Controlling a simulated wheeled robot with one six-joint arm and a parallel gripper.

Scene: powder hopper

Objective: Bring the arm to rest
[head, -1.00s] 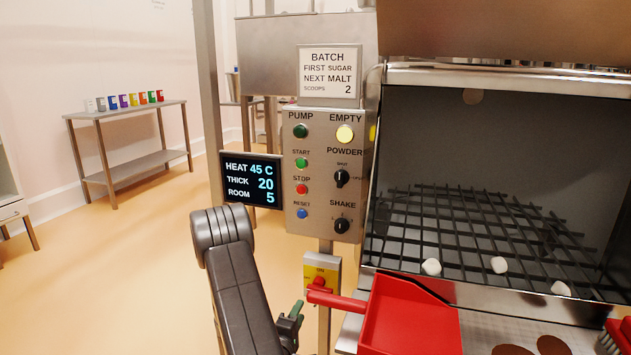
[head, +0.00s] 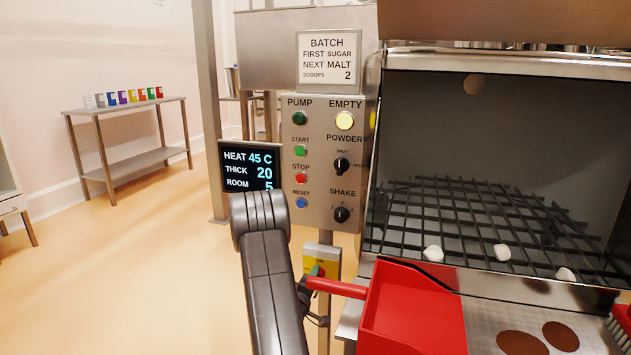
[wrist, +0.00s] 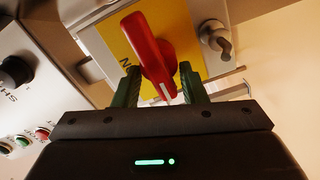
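My arm (head: 268,285) stands in the lower middle of the head view, with its end at the yellow isolator box. My gripper (wrist: 160,88) has its two green fingers apart in the wrist view. The red switch handle (wrist: 150,50) on the yellow plate (wrist: 118,38) lies between them in the picture; I cannot tell whether a finger touches it. In the head view the yellow box (head: 333,262) is partly hidden by my gripper (head: 316,271). Nothing is seen held.
The red scoop (head: 412,312) rests before the hopper, its handle close to my gripper. The control panel (head: 325,170) and the display (head: 250,165) are just behind my arm. White lumps lie on the hopper grid (head: 470,225). Open floor (head: 130,270) is at left.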

